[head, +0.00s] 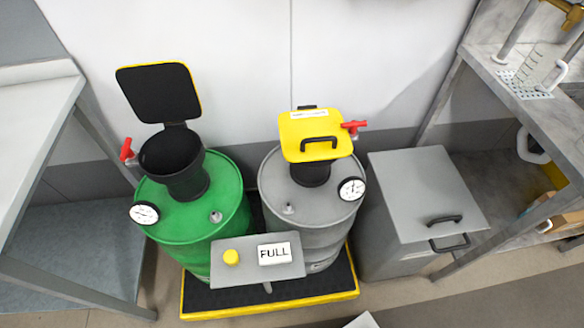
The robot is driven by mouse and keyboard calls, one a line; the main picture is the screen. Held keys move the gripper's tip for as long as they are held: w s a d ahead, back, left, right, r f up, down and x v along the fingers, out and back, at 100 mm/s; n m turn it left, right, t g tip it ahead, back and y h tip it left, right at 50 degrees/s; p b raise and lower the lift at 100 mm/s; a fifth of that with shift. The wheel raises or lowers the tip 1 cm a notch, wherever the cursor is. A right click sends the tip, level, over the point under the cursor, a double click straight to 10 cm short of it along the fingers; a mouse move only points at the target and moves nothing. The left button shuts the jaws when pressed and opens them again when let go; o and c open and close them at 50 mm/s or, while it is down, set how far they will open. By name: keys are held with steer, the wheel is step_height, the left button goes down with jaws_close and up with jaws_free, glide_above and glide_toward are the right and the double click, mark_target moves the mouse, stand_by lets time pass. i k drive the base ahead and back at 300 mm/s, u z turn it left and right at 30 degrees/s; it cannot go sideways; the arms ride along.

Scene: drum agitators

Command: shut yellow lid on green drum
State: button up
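The green drum (199,222) stands at left of centre with a black funnel (180,160) on its top. Its lid (158,93) stands open, hinged up behind the funnel against the wall. The lid shows its black underside and a thin yellow edge. The funnel mouth is uncovered. A round gauge (144,213) and a red valve handle (127,151) sit on the drum's left side. My gripper is not in view.
A grey drum (310,205) stands right of the green one, its yellow lid (317,133) down over its funnel. A panel with a FULL sign (274,252) stands in front. A grey bin (425,190) is at right. Benches flank both sides.

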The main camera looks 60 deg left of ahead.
mark_target(161, 92)
steer(key=z, duration=0.25)
steer(key=i, duration=0.15)
steer(key=u, duration=3.35)
steer(key=k, duration=0.9)
steer(key=u, duration=0.2)
steer(key=i, duration=0.95)
steer(key=z, duration=0.05)
